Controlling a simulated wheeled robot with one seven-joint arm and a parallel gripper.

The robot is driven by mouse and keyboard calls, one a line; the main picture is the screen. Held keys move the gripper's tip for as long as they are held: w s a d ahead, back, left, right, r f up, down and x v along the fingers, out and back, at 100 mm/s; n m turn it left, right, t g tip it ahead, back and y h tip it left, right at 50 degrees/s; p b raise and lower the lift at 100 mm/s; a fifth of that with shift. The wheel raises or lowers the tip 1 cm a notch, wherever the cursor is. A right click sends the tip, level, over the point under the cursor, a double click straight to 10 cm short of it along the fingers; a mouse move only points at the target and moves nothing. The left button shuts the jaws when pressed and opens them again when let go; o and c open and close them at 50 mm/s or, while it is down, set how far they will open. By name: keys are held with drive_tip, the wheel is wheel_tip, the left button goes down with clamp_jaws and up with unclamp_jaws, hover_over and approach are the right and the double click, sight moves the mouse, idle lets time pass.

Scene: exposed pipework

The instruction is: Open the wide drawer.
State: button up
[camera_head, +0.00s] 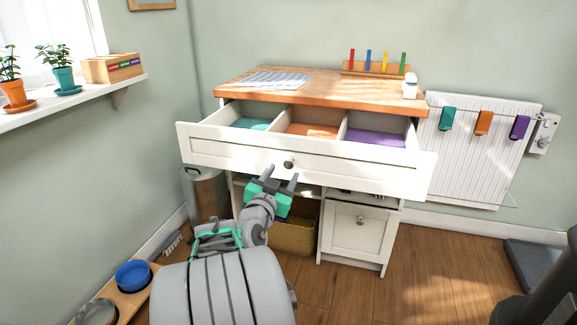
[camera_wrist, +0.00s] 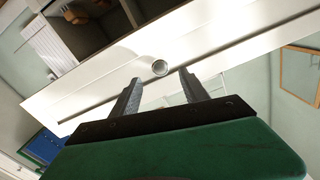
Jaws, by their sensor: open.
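The wide drawer (camera_head: 240,151) is white and stands pulled out from under the wooden worktop. Its inside shows three compartments with teal, orange and purple bottoms. Its round knob (camera_head: 289,164) is at the middle of the front; the knob also shows in the wrist view (camera_wrist: 160,68). My gripper (camera_head: 281,179) is open, just in front of and below the knob. In the wrist view the two fingers (camera_wrist: 158,88) point at the drawer front, with the knob beyond and between their tips. The fingers are apart from the knob and hold nothing.
A small white cupboard door (camera_head: 358,238) and a wicker basket (camera_head: 293,235) are below the drawer. A bin (camera_head: 205,192) stands at the left. A radiator (camera_head: 475,150) with hanging cloths is at the right. Bowls in a wooden stand (camera_head: 127,290) are at the lower left.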

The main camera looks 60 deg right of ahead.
sight(288, 165)
drive_tip(key=d, duration=0.4)
drive_tip(key=w+d, duration=0.1)
drive_tip(key=d, duration=0.1)
drive_tip(key=shift+d+b, duration=0.25)
drive_tip(key=shift+b, duration=0.15)
drive_tip(key=shift+w, duration=0.1)
drive_tip(key=shift+c, duration=0.2)
clamp_jaws()
drive_tip(key=shift+f, duration=0.1)
idle(0.4)
